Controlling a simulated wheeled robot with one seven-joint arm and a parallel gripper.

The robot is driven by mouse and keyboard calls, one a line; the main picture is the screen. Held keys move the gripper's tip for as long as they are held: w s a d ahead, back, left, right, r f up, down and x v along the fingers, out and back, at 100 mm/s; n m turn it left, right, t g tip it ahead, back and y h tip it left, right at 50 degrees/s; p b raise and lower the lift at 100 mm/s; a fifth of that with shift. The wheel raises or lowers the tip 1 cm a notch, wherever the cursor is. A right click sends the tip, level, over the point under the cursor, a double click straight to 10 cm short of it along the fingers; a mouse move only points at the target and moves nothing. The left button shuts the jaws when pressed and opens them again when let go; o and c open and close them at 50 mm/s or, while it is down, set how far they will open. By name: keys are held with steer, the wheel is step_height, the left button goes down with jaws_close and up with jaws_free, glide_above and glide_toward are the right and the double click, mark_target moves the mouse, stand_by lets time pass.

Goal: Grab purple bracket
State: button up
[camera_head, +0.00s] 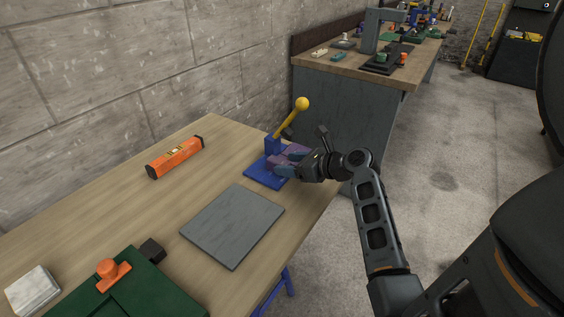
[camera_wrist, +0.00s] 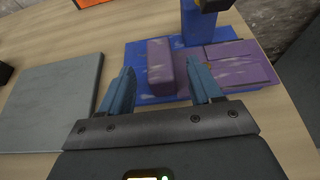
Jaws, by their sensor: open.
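The purple bracket (camera_wrist: 160,68) is worn, with pale scuffs, and sits on a blue base (camera_wrist: 143,45) on the wooden table. In the wrist view its upright part stands between my two open fingers, with a gap at the left finger; whether the right finger touches it I cannot tell. Its flat part (camera_wrist: 242,64) extends to the right behind the right finger. In the head view the bracket (camera_head: 290,152) is partly hidden by my gripper (camera_head: 283,163), which reaches in from the right.
A blue post with a yellow-knobbed lever (camera_head: 302,104) rises from the blue base just behind the bracket. A grey plate (camera_head: 233,225) lies in front. An orange level (camera_head: 175,157), a green fixture (camera_head: 130,285) and a white block (camera_head: 33,290) are farther left.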

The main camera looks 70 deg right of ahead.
steer(key=x, duration=0.4)
steer(key=shift+w+d, duration=0.1)
steer(key=shift+w, duration=0.15)
jaws_close()
stand_by(0.4)
